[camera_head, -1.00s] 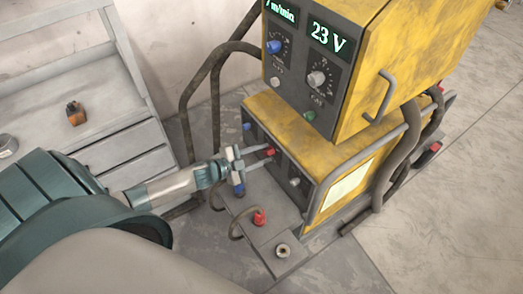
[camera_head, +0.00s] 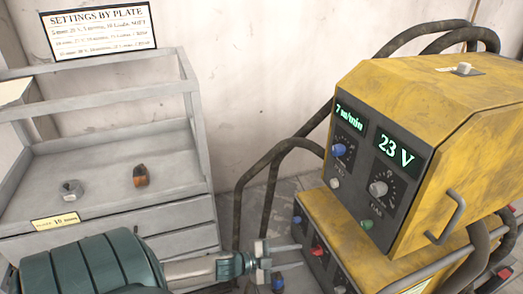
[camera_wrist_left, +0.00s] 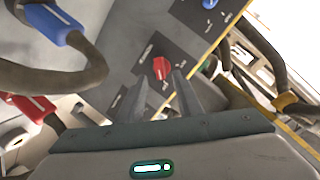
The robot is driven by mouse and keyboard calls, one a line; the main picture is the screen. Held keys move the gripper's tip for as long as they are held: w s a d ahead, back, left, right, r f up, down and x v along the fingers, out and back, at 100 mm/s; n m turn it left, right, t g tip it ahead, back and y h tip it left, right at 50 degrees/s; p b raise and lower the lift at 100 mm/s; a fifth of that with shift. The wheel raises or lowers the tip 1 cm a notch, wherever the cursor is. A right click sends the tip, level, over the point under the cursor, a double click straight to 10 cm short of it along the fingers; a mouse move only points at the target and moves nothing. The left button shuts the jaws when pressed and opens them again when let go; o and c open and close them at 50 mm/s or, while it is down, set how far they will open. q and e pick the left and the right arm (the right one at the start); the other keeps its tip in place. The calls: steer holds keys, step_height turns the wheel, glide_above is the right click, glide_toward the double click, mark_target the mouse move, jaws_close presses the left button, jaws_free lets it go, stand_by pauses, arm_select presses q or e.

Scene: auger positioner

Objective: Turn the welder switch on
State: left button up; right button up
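The yellow welder (camera_head: 440,100) stands at the right, its displays lit with "7 m/min" and "23 V". A red switch knob (camera_head: 318,249) sits on its lower front panel. The knob also shows in the left wrist view (camera_wrist_left: 161,68), with its white mark pointing down. My left gripper (camera_head: 301,256) is in front of this panel. Its two fingers are apart with nothing between them. In the left wrist view the fingertips (camera_wrist_left: 162,82) point at the red knob, one towards each side; contact cannot be told. My right gripper is not in view.
A grey shelf unit (camera_head: 110,165) at left holds an orange-brown object (camera_head: 140,175) and a metal ring (camera_head: 71,190). A "Settings by plate" sign (camera_head: 100,32) hangs above. Dark hoses (camera_head: 265,185) run beside the welder. Blue (camera_wrist_left: 48,22) and red (camera_wrist_left: 28,106) cable plugs are near the left gripper.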

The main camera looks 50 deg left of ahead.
arm_select(q)
steer(key=v, duration=1.1)
steer(key=shift+s+b, duration=0.2)
steer(key=shift+b, duration=0.15)
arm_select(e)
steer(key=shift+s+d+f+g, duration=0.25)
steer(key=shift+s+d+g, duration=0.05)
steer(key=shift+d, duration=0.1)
arm_select(q)
steer(key=shift+a+r, duration=0.1)
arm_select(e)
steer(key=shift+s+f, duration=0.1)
